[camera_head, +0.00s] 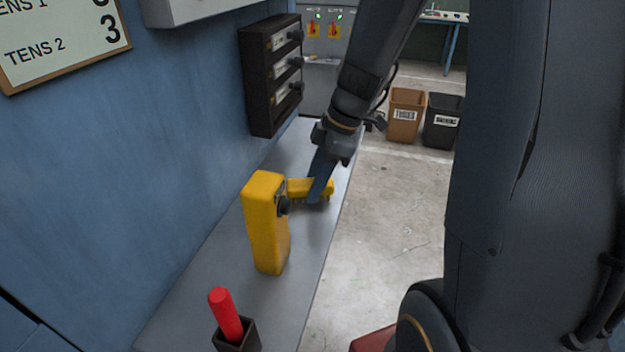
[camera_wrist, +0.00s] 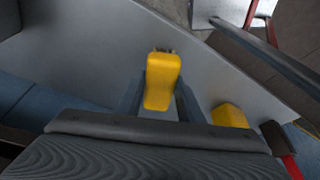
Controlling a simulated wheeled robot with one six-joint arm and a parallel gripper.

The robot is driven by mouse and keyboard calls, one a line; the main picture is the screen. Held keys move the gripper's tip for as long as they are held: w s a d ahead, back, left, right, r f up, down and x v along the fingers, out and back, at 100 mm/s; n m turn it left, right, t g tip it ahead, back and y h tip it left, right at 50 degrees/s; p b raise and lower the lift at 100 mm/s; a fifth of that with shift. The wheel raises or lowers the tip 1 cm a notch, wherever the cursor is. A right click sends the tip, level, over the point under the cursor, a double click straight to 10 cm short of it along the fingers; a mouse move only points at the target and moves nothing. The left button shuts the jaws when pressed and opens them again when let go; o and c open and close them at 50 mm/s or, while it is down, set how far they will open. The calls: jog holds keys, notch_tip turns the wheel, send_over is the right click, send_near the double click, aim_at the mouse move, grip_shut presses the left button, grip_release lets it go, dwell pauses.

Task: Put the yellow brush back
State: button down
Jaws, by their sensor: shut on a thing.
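The yellow brush (camera_head: 297,187) is in my gripper (camera_head: 318,188) over the grey bench, its dark bristles pointing down. In the wrist view the brush (camera_wrist: 162,78) sits between the two fingers of my gripper (camera_wrist: 158,98), which are shut on it. I cannot tell whether the bristles touch the bench. A tall yellow block (camera_head: 264,228) with a dark knob on its side stands upright just nearer to the head camera and partly overlaps the brush's left end; it also shows at the lower right in the wrist view (camera_wrist: 229,116).
A red handle (camera_head: 226,315) stands in a dark square holder (camera_head: 238,338) at the near end of the bench (camera_head: 190,310). A dark box with knobs (camera_head: 270,75) is on the blue wall. Brown (camera_head: 405,115) and black (camera_head: 442,122) bins stand on the floor beyond.

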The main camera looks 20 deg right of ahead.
jog(key=c, duration=1.2)
grip_release()
jog(key=b+v, duration=0.3)
jog(key=v, duration=0.9)
